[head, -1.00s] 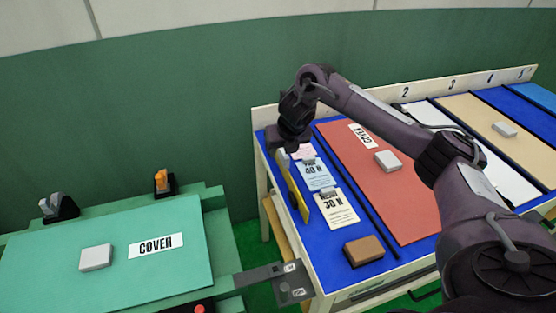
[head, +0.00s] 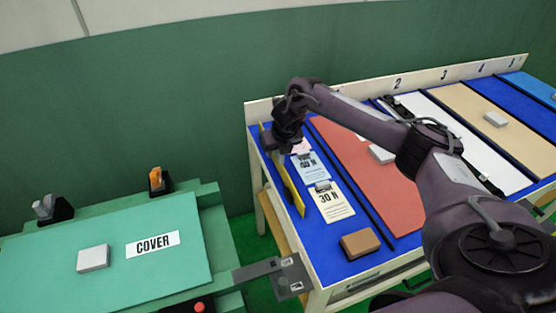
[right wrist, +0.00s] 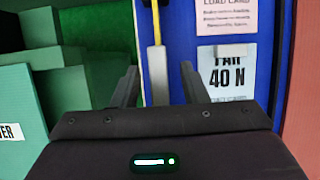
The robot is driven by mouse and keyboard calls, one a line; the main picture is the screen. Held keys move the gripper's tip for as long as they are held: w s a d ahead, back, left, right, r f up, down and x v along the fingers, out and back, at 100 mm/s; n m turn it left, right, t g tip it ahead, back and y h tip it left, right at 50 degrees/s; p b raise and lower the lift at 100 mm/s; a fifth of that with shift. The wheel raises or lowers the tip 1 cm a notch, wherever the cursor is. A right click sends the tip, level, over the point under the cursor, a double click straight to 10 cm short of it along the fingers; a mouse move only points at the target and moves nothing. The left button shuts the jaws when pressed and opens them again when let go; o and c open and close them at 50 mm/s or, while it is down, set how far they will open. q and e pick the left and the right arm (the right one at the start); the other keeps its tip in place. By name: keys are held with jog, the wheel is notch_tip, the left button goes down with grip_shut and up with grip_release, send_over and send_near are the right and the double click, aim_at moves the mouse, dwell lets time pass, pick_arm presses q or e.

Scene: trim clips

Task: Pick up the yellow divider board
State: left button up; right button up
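The yellow divider board (head: 290,193) is a thin upright strip along the left edge of the blue tabletop. My right gripper (head: 287,140) is over the far part of the board and hides some of it. In the right wrist view the board (right wrist: 159,85) shows edge-on between the two fingers of my right gripper (right wrist: 159,69). The fingers are apart, with a gap on each side of the board. My left gripper is not in view.
The blue tabletop (head: 321,238) holds paper cards (head: 328,201), a brown block (head: 360,244) and a red panel (head: 395,195) right of the board. A green bench (head: 215,245) with a COVER label (head: 152,244) stands at left. My right arm crosses above the panels.

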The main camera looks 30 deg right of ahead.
grip_shut()
jog(key=shift+r, duration=0.1)
